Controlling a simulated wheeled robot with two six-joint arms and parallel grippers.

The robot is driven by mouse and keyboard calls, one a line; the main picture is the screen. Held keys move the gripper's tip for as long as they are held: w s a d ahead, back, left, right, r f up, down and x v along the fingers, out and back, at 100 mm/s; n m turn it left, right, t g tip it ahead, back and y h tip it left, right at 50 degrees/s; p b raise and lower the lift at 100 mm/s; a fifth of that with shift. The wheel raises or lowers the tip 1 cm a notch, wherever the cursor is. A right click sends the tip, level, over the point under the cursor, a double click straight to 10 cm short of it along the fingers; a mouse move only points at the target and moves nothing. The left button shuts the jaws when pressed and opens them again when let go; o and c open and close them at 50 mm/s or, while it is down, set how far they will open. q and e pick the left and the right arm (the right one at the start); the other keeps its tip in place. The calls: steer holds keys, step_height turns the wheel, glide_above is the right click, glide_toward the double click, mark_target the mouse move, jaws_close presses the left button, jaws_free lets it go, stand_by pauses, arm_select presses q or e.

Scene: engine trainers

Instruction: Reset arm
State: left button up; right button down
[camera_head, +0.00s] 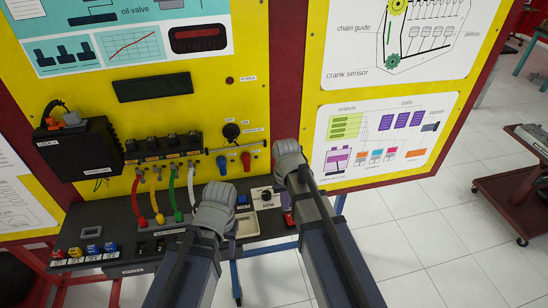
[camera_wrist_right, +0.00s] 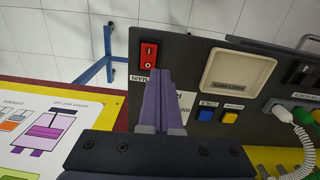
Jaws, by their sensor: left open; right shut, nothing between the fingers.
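My left gripper (camera_head: 234,228) is at the bottom middle of the head view, above the dark shelf of the trainer. Its fingers are mostly hidden behind my own wrist; it is open, and I see nothing held. My right gripper (camera_head: 282,188) is to its right, over the right end of the shelf. In the right wrist view its two purple fingers (camera_wrist_right: 159,78) lie together, shut and empty. They point toward the shelf just beside a red rocker switch (camera_wrist_right: 148,54). I cannot tell whether they touch the shelf.
The shelf holds a pale square tray (camera_wrist_right: 238,72), a blue button (camera_wrist_right: 208,110) and a yellow button (camera_wrist_right: 230,117). Coloured hoses (camera_head: 176,198) hang from the yellow panel (camera_head: 275,70). A dark red cart (camera_head: 512,200) stands at the right. The tiled floor (camera_head: 440,225) between is clear.

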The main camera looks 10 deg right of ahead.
steer(key=s+a+f+n+h+b, duration=0.1)
steer(key=s+a+n, duration=0.1)
steer(key=s+a, duration=0.6)
steer(key=s, duration=0.4)
steer(key=shift+s+a+n, duration=0.2)
steer(key=shift+s+n, duration=0.05)
steer(key=shift+n, duration=0.15)
